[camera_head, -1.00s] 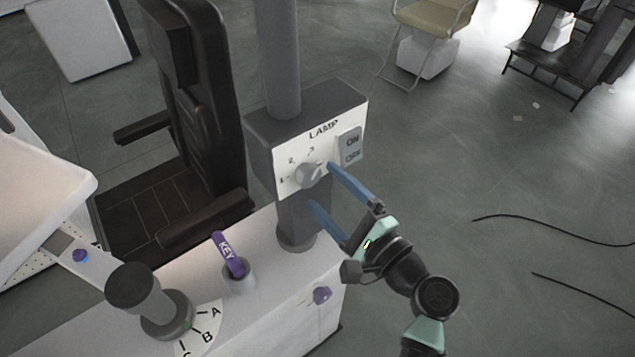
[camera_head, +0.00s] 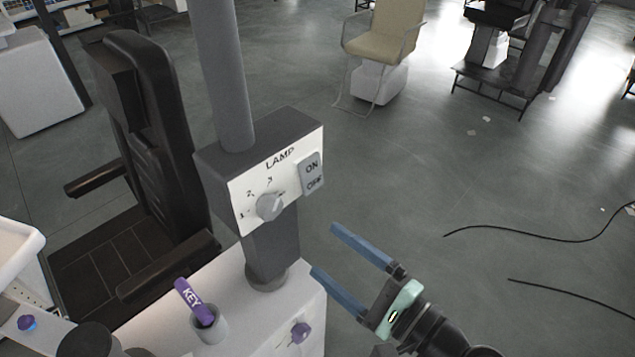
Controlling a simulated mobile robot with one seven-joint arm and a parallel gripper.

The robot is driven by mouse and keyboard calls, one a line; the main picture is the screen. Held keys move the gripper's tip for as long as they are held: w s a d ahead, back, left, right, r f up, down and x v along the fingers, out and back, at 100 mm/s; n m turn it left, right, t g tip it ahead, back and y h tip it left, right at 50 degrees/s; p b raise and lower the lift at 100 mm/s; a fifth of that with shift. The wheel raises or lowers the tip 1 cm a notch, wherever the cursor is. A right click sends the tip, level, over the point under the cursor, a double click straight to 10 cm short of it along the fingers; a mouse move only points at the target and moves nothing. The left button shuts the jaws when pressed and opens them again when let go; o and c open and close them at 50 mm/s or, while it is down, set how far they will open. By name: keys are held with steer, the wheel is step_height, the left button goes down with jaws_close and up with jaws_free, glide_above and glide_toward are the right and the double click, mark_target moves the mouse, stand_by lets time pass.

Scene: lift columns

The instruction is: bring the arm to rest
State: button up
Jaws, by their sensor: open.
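My gripper (camera_head: 324,249) has two blue fingers spread apart with nothing between them. It is at the lower middle of the head view, to the right of the lamp column and below the lamp panel. The fingers point up and left, apart from the lamp panel (camera_head: 246,212) with its round knob (camera_head: 270,206) and ON/OFF switch (camera_head: 312,173). My arm runs off the bottom edge of the picture, so its lower links are hidden.
A dark chair (camera_head: 150,140) stands left. Black cables (camera_head: 540,238) lie on open floor at right.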

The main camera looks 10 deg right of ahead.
steer(key=w+a+r+n+t+h, duration=0.1)
steer(key=w+a+r+n+h, duration=0.2)
steer(key=r, duration=0.5)
steer(key=w+r+n+t+h, duration=0.1)
steer(key=w+r+n+t, duration=0.2)
steer(key=r, duration=0.5)
steer(key=w+a+r+n+h, duration=0.25)
steer(key=r+n, duration=0.25)
steer(key=r, duration=0.3)
steer(key=s+a+r+n+t+h, duration=0.1)
steer(key=s+r+n+t+h, duration=0.1)
steer(key=s+r, duration=0.4)
steer(key=s+a+r+n+t+h, duration=0.1)
steer(key=s+r+t, duration=0.5)
steer(key=r, duration=1)
steer(key=s+n+h, duration=0.1)
steer(key=n, duration=0.1)
steer(key=shift+a+n+t, duration=0.35)
steer(key=shift+n+t, duration=0.05)
steer(key=shift+r, duration=0.1)
